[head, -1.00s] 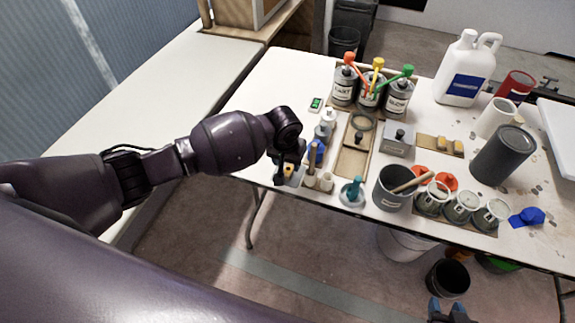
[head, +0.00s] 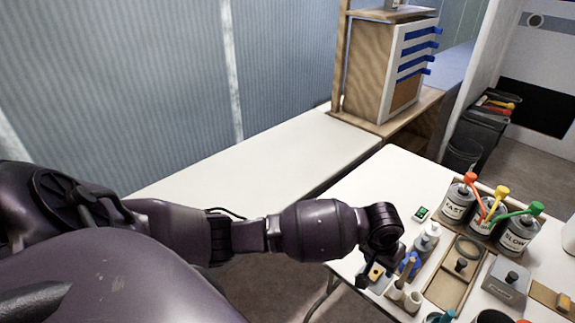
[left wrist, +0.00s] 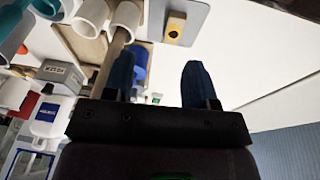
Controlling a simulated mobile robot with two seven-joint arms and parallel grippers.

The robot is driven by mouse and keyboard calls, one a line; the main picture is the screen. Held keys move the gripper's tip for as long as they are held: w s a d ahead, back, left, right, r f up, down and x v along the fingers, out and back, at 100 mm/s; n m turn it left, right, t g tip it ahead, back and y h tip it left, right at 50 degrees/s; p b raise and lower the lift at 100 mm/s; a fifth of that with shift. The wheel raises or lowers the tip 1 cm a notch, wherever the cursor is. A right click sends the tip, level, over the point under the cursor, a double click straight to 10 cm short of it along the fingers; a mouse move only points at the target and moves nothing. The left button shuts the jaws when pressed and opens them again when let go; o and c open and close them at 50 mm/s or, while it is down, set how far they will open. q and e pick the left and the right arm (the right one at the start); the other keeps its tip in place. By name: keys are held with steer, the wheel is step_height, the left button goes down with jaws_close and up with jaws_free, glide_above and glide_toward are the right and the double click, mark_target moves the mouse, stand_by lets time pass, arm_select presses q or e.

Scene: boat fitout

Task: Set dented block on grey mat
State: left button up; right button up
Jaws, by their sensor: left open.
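The dented block (left wrist: 175,27) is a small wooden, yellowish block with a dark round spot on its face. It rests on the grey mat (left wrist: 194,14), a flat grey plate, in the left wrist view. In the head view the block (head: 376,273) shows small on the mat, partly hidden by my left gripper (head: 367,279). In the left wrist view the blue-tipped fingers of my left gripper (left wrist: 158,75) are apart with nothing between them, and the block lies beyond their tips. My right gripper is not in view.
Close beside the mat stand cream cylinders (head: 404,296) and a blue-collared bottle (head: 410,264). Labelled cans with coloured pump tops (head: 487,215) stand farther back. A wooden tray (head: 452,290) lies to the right. The long white bench (head: 260,165) is clear.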

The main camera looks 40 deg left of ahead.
arm_select(q)
steer(key=s+f+t+h, duration=0.3)
steer(key=s+f+t, duration=0.1)
steer(key=s+f, duration=0.4)
steer(key=s+a+r+t+y, duration=0.1)
steer(key=s+a+t+y, duration=0.3)
steer(key=s+a, duration=0.8)
steer(key=s+t, duration=0.1)
steer(key=s, duration=0.1)
steer(key=shift+s+r, duration=0.15)
steer(key=shift+s, duration=0.25)
steer(key=shift+a, duration=0.1)
